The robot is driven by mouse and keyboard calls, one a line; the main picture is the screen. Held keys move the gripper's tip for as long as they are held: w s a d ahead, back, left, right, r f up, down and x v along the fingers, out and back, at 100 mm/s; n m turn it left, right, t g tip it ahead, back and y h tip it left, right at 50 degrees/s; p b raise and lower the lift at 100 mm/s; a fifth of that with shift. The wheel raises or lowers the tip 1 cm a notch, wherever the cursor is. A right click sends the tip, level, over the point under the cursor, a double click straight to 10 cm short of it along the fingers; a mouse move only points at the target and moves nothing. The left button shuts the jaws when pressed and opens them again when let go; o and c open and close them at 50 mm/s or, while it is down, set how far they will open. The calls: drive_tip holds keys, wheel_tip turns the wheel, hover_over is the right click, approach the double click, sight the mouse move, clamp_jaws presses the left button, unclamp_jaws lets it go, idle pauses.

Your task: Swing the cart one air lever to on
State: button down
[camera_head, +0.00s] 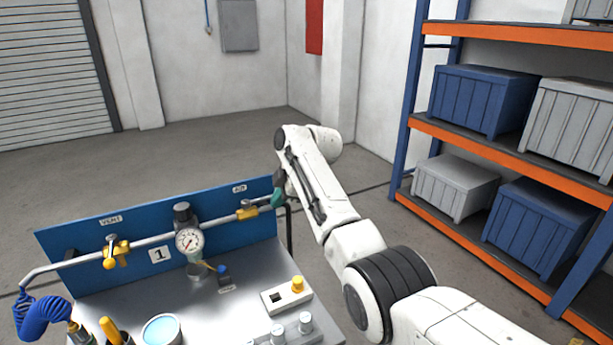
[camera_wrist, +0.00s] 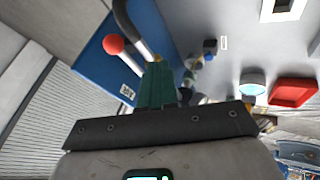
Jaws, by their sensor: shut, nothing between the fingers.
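The cart (camera_head: 262,250) carries a blue back panel with a plate marked 1 (camera_head: 159,254). The air valve (camera_head: 247,213) is yellow and sits on the silver pipe below the AIR label (camera_head: 239,188); its lever's exact angle is too small to tell. My gripper (camera_head: 277,198) has green fingers, close to the pipe's right end, just right of the air valve. In the wrist view my gripper (camera_wrist: 157,70) is shut and empty, and its fingers hide part of the pipe. The AIR label (camera_wrist: 128,91) shows beside them. I cannot tell whether the fingers touch the pipe or lever.
The vent valve (camera_head: 116,254) and a gauge (camera_head: 189,240) share the pipe. A red ball-shaped end (camera_wrist: 114,43) and a dark curved rail (camera_wrist: 132,28) are near my fingers. A shelf rack (camera_head: 480,140) stands right. Open floor lies behind the cart.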

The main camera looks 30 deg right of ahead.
drive_tip(key=b+v, duration=0.2)
drive_tip(key=v, duration=0.8)
drive_tip(key=shift+w+d, duration=0.15)
